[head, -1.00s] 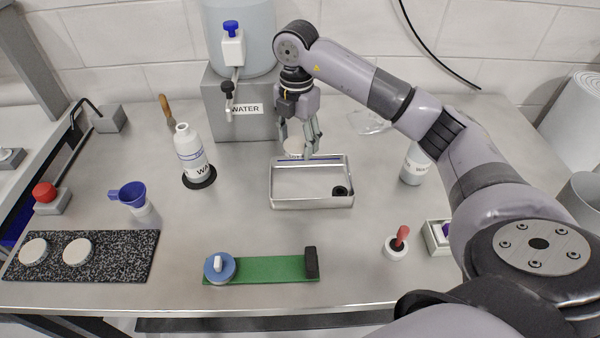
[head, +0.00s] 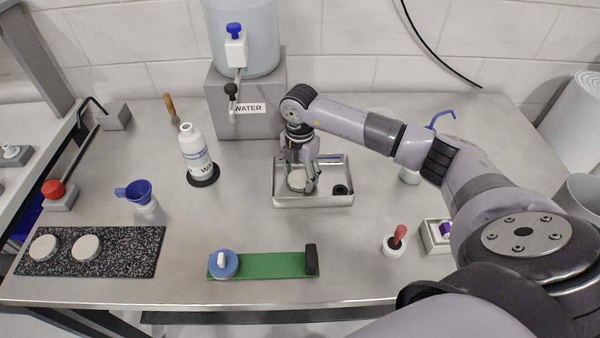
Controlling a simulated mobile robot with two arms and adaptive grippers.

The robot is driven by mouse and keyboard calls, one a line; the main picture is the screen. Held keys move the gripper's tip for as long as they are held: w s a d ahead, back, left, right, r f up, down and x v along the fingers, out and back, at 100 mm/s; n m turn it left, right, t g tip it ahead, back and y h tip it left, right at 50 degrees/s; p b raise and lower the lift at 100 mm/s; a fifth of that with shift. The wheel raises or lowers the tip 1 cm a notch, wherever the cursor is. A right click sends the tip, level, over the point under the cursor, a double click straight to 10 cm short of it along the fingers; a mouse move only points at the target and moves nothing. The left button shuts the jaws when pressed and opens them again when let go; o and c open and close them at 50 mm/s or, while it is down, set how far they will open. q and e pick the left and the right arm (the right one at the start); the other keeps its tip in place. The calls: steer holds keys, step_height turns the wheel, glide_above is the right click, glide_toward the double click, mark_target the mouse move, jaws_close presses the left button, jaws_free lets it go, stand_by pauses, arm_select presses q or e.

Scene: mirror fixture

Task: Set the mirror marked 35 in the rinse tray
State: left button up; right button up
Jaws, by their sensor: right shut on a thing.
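The rinse tray (head: 314,201) is a shallow metal tray in the middle of the bench. My right gripper (head: 303,188) points down inside the tray's left half, shut on a round white mirror (head: 296,180). The mirror is low in the tray, partly hidden by the fingers; I cannot tell whether it touches the floor. No number can be read on it. Two more round white discs (head: 43,248) (head: 86,248) lie on the speckled black mat (head: 140,250) at the left; no marks can be read. My left gripper is not in view.
A black round drain (head: 340,190) is in the tray's right part. A white bottle (head: 196,155) stands left of the tray, the water tank (head: 243,100) behind. A green strip (head: 265,265) with a blue-topped disc lies in front. Bare bench surrounds the tray's front.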

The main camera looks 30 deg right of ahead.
mark_target(300, 178)
steer(key=shift+f, duration=0.15)
steer(key=o, duration=1.3)
steer(key=shift+c, duration=0.2)
steer(key=shift+r, duration=0.5)
step_height(300, 178, up, 12)
steer(key=b, duration=0.3)
steer(key=shift+f, duration=0.25)
